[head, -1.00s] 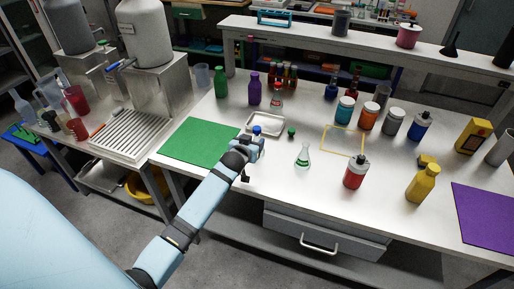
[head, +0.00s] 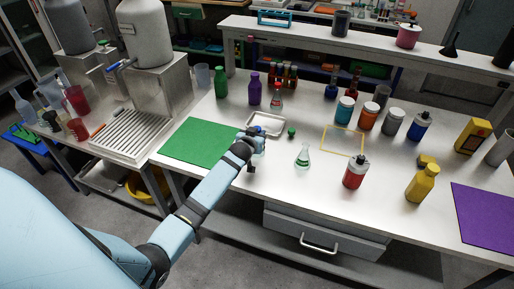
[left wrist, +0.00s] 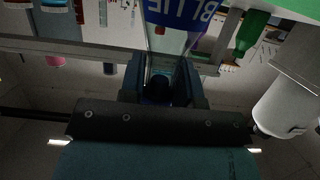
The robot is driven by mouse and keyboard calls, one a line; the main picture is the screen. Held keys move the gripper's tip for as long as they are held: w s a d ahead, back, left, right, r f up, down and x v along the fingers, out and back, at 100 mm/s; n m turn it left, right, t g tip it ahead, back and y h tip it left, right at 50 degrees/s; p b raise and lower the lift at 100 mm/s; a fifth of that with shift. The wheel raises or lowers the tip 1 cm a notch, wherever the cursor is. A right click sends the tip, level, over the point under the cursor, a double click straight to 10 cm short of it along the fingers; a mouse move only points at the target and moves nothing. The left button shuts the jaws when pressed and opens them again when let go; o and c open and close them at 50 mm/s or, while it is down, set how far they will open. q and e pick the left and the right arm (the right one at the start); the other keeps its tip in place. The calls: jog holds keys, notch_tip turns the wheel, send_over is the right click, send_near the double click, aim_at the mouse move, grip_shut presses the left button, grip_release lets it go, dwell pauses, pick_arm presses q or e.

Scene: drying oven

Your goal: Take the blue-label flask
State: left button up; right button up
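The blue-label flask (left wrist: 176,38) is clear glass with a blue label reading "BLUE", at the top of the left wrist view. It shows beyond and between the two fingers of my left gripper (left wrist: 160,72), and its lower part is cut off by the frame. In the head view my left gripper (head: 257,138) is at the white bench, by the green mat's right edge. It hides nearly all of the flask there. Whether the fingers press on the glass is not clear. Another clear flask (head: 303,157) with greenish contents stands upright to the right. My right gripper is not in view.
A white tray (head: 266,118) lies just behind the gripper, with a small green item (head: 291,132) beside it. A red bottle (head: 355,173) stands further right. A green mat (head: 200,143) and a yellow outlined square (head: 343,139) are empty. Several bottles stand behind.

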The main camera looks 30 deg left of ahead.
pick_arm(q)
grip_shut()
jog(key=shift+r, duration=0.1)
